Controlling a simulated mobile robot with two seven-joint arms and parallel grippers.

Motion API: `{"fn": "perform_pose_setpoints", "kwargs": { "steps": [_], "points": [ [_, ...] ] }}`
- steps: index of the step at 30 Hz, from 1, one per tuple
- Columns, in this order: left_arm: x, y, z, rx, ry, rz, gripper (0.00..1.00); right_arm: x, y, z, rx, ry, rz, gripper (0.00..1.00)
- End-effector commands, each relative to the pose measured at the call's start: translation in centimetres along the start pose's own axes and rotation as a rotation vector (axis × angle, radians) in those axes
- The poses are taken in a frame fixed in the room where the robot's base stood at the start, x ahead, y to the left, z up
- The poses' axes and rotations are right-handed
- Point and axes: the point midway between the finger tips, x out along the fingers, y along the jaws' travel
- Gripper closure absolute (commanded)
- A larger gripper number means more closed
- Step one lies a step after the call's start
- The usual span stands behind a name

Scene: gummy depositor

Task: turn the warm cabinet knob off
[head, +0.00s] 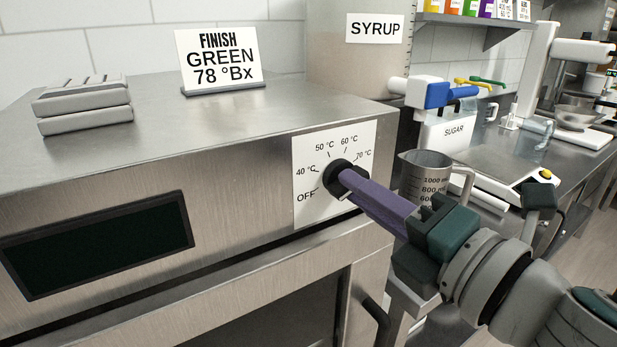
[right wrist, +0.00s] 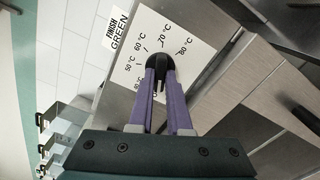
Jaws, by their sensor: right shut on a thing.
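The black warm cabinet knob (head: 338,176) sits on a white dial plate (head: 308,212) on the cabinet's steel front. The plate reads OFF at lower left, then 40, 50, 60 and 70 °C around the knob. My right gripper (head: 352,187) reaches in from the lower right, its purple fingers shut on the knob. In the right wrist view the knob (right wrist: 160,66) lies between the two fingertips (right wrist: 161,84), and an 80 °C mark also shows. The fingers cover part of the knob, so I cannot tell which mark it points to. My left gripper is not in view.
A FINISH GREEN 78 °Bx sign (head: 220,62) and stacked grey bars (head: 84,112) stand on the cabinet top. A dark display (head: 95,245) is on its front. A measuring jug (head: 424,178) stands close behind my right gripper, with a SUGAR container (head: 452,133) beyond.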

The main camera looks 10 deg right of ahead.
Motion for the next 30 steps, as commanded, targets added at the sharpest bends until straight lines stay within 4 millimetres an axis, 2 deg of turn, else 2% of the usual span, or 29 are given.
{"fn": "perform_pose_setpoints", "kwargs": {
  "steps": [3,4,12,22,26,30],
  "points": [
    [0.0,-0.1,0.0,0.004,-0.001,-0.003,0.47,0.0,0.1,0.0,-0.004,0.001,0.001,1.0],
    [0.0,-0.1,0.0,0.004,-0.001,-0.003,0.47,0.0,0.1,0.0,-0.004,0.001,0.001,0.83],
    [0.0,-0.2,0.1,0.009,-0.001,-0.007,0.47,0.0,0.0,0.0,-0.002,0.0,0.001,0.54],
    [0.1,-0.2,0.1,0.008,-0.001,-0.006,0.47,-0.6,-0.1,0.0,0.0,0.0,-0.001,0.54],
    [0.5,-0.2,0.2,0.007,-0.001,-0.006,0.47,-2.5,-0.2,-0.1,-0.001,0.001,-0.002,0.54],
    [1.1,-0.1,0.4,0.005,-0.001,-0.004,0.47,-5.3,-0.3,-0.2,0.0,0.003,-0.003,0.54]
  ]
}}
